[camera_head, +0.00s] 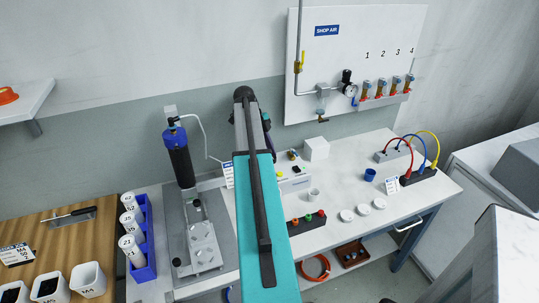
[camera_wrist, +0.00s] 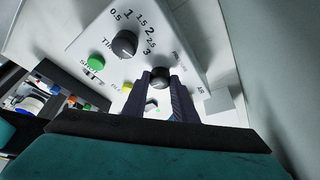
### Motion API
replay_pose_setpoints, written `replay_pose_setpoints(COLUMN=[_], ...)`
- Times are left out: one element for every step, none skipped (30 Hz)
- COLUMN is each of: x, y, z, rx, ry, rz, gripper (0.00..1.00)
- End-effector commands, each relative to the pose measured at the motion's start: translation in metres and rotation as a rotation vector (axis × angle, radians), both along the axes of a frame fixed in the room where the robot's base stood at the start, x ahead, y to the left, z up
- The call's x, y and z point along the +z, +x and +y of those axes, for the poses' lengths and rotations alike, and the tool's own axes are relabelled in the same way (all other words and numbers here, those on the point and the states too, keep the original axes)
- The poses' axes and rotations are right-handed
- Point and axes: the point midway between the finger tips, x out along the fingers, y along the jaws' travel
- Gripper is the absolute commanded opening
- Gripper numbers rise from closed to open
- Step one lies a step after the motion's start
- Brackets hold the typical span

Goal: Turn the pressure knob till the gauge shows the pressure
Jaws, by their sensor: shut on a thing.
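A white control box (camera_wrist: 105,45) fills the upper part of the wrist view, and its edge shows beyond my arm in the head view (camera_head: 297,184). A dark round knob (camera_wrist: 160,71) sits on its panel beside partly readable lettering. My gripper (camera_wrist: 160,82) is shut on this knob, one dark finger on each side. A larger dark timer knob (camera_wrist: 124,43) with a scale from 0.5 to 3 is beside it. A round gauge (camera_head: 349,90) is on the wall panel; its reading is too small to tell.
A green button (camera_wrist: 97,62) and a yellow one (camera_wrist: 128,86) are on the box near my fingers. A white block (camera_head: 316,149) stands behind the box. White cups and jars stand on the bench at right.

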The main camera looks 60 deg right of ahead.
Motion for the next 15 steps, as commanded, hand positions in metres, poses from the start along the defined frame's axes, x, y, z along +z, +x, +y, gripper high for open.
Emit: replay_pose_setpoints(x=[-0.0006,-0.0006,-0.0005,-0.0006,-0.0005,-0.0006,-0.0005,-0.0006,-0.0007,-0.0007,-0.0008,-0.0008,-0.0009,-0.0009,-0.0011], y=[-0.0048,-0.0049,-0.0051,-0.0052,-0.0053,-0.0054,-0.0056,-0.0056,-0.0058,-0.0058,-0.0058,-0.006,-0.0059,-0.006,-0.006], z=[-0.002,-0.002,-0.0019,-0.0018,-0.0016,-0.0016,-0.0015,-0.0014,-0.0013,-0.0013,-0.0012,-0.0012,-0.0012,-0.0011,-0.0011], rx=[-0.015,-0.019,-0.024,-0.025,-0.027,-0.027,-0.029,-0.029,-0.029,-0.028,-0.028,-0.028,-0.028,-0.028,-0.028], ry=[-0.002,-0.002,-0.002,-0.001,-0.001,-0.001,-0.001,-0.001,-0.001,-0.001,-0.001,0.0,0.0,0.0,0.0], rz=[0.009,0.009,0.009,0.009,0.009,0.009,0.01,0.01,0.01,0.01,0.01,0.01,0.01,0.01,0.01], gripper=[0.03,0.03,0.03,0.03,0.03,0.03,0.03,0.03,0.03,0.03,0.03,0.03,0.03,0.03,0.29])
